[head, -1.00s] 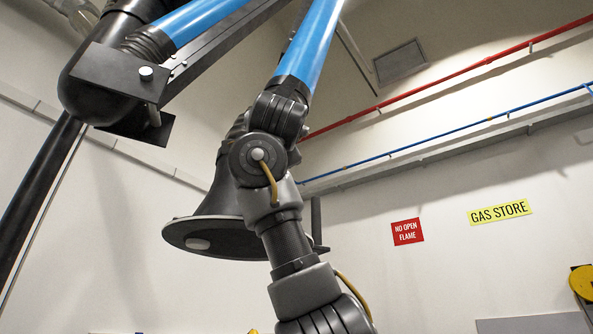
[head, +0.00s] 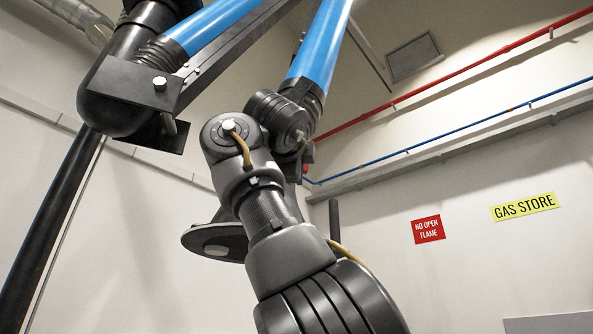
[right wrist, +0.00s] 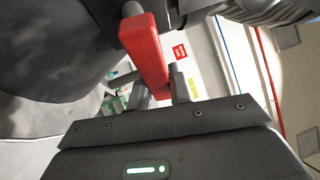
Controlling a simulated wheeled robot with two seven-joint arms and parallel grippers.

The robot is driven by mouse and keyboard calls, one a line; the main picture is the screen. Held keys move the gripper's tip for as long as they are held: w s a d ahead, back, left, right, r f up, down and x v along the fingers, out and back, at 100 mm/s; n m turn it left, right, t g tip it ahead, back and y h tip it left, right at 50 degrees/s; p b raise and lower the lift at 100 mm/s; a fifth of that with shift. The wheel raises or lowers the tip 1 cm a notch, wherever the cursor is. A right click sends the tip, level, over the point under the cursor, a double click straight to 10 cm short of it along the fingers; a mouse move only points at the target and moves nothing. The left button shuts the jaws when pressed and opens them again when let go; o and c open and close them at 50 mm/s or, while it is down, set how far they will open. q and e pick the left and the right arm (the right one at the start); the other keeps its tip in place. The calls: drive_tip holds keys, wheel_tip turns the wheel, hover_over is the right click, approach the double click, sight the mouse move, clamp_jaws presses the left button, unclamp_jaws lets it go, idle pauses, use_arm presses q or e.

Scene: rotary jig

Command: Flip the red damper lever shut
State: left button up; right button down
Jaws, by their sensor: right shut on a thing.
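The red damper lever (right wrist: 145,45) shows large in the right wrist view, running down from the top toward my right gripper (right wrist: 161,85). The gripper's two fingers stand on either side of the lever's lower end, shut on it. In the head view my right arm rises from the bottom middle and covers most of the joint by the hood. A small red spot (head: 306,169) shows beside the arm there, probably part of the lever. The dark hood (head: 215,242) hangs behind my arm, partly hidden. My left gripper is not in view.
Blue extraction-arm tubes (head: 320,40) and a black bracket (head: 128,85) fill the upper left. A red pipe (head: 450,78) and blue pipe (head: 450,134) run along the wall. A red sign (head: 428,229) and yellow sign (head: 525,206) hang on the right wall.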

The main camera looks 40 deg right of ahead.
drive_tip(key=shift+f, duration=0.15)
drive_tip(key=c, duration=1.3)
unclamp_jaws()
drive_tip(key=shift+b+v, duration=1.55)
drive_tip(key=shift+v, duration=3.8)
